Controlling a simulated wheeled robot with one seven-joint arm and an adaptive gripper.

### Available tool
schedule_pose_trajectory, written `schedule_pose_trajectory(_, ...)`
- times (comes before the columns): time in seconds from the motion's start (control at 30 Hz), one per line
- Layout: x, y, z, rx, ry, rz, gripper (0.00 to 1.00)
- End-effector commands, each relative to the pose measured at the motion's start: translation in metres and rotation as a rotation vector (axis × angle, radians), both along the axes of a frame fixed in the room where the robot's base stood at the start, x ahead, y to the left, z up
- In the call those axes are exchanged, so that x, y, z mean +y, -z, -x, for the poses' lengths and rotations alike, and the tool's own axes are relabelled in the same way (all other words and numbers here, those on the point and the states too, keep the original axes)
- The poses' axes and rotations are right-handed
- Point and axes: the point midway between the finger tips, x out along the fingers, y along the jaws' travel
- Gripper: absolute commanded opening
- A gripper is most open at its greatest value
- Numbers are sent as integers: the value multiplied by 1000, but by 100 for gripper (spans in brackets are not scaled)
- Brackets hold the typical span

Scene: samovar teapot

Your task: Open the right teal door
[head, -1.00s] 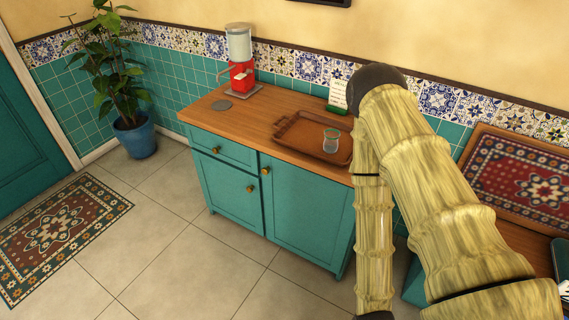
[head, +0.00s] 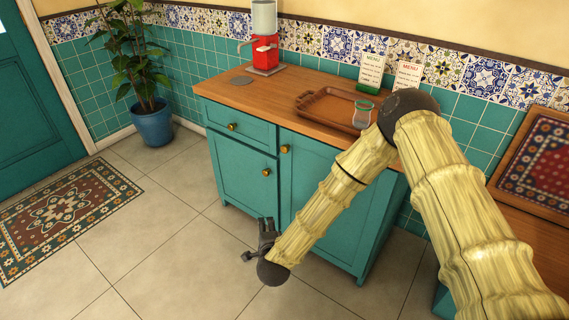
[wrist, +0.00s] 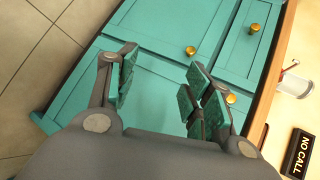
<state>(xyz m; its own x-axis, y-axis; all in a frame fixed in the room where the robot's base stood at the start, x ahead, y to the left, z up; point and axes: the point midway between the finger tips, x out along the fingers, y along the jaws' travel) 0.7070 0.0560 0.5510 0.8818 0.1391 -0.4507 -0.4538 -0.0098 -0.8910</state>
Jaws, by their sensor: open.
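The teal cabinet has a right door (head: 328,205) that looks shut, with a brass knob (head: 285,149) at its upper left. In the wrist view the right door (wrist: 160,70) lies behind my fingers, and its knob (wrist: 231,98) shows just beyond the right-hand finger. My gripper (head: 250,250) is low in front of the cabinet, over the floor. In the wrist view my gripper (wrist: 162,90) is open, with nothing between its teal-padded fingers. It is apart from the knob. My forearm hides part of the right door in the head view.
The left door (head: 243,178) and the drawer (head: 238,122) above it have their own knobs and look shut. A brown tray (head: 312,102) and a glass (head: 362,115) stand on the wooden top. A potted plant (head: 153,125) stands farther off.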

Motion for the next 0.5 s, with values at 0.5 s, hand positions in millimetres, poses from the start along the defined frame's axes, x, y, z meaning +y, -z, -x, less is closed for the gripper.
schedule_pose_trajectory(0.5, 38, -69, -144, -413, 598, -828, 51)
